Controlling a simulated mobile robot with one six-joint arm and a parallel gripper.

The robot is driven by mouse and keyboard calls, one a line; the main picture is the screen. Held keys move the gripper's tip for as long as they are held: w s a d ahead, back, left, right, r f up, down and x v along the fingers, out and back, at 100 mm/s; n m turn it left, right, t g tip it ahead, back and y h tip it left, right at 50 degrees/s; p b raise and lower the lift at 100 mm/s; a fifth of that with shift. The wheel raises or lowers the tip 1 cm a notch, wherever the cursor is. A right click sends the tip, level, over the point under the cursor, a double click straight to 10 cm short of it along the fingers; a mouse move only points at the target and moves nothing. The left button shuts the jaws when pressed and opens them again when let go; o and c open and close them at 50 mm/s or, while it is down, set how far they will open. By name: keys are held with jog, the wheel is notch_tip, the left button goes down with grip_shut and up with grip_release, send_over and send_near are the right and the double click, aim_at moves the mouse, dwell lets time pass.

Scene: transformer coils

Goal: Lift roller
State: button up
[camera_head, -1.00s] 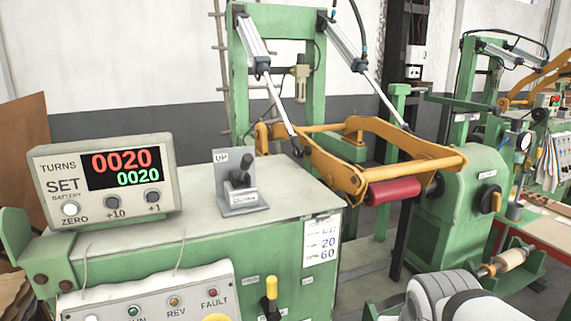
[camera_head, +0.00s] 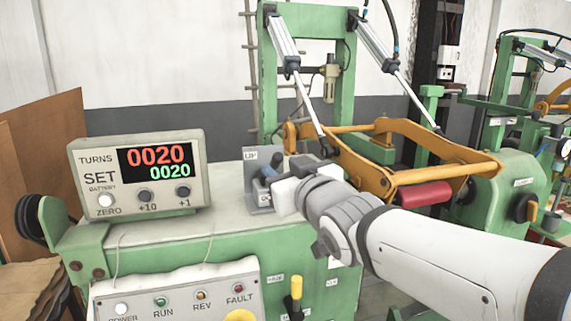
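The red roller (camera_head: 426,194) hangs at the front end of the orange lifting frame (camera_head: 345,170), which is held by two pneumatic cylinders. A grey lever bracket marked UP (camera_head: 251,158) stands on the green machine's top; its lever is largely hidden by my gripper. My gripper (camera_head: 276,181) is at this bracket, reached in from the right by my white and grey arm. I cannot make out its fingertips clearly, nor whether they are closed around the lever.
The counter box (camera_head: 139,175) reads 0020 in red and in green, left of the lever. A control panel (camera_head: 180,297) and a yellow-handled lever (camera_head: 295,290) are on the machine's front. The top between counter and bracket is clear.

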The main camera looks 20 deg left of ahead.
aim_at(279, 165)
jog(key=shift+x, duration=2.05)
grip_shut()
